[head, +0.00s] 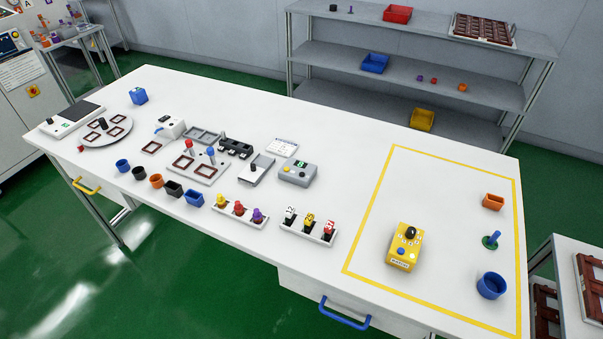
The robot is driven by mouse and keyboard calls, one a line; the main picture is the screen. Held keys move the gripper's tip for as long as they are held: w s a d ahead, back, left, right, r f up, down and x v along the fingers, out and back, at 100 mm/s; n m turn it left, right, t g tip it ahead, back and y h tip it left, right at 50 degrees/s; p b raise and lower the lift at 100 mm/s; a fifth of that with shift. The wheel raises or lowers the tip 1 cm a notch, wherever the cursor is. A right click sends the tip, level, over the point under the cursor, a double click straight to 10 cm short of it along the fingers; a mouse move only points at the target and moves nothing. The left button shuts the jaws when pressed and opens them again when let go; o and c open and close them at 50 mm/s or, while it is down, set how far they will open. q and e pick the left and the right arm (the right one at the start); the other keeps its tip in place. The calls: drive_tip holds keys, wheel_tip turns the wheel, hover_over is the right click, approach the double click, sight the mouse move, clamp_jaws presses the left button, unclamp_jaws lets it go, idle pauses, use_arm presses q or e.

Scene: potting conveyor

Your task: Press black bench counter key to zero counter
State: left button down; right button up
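A small grey box with a lit green display (300,163), which looks like the bench counter (297,177), stands near the middle of the white bench (335,260) in the head view. The digit on its display is too small to read for certain. Small keys show on its top face, but I cannot tell clearly which one is black. Nothing touches or covers the counter. Neither my left nor my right gripper is in view.
Left of the counter stand a grey flat device (257,171) and a board with red and blue knobs (198,168). A rack of numbered tags (309,228) lies in front. A yellow box (403,248) stands inside the yellow outline. Bench space right of the counter is clear.

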clamp_jaws()
idle(1.1)
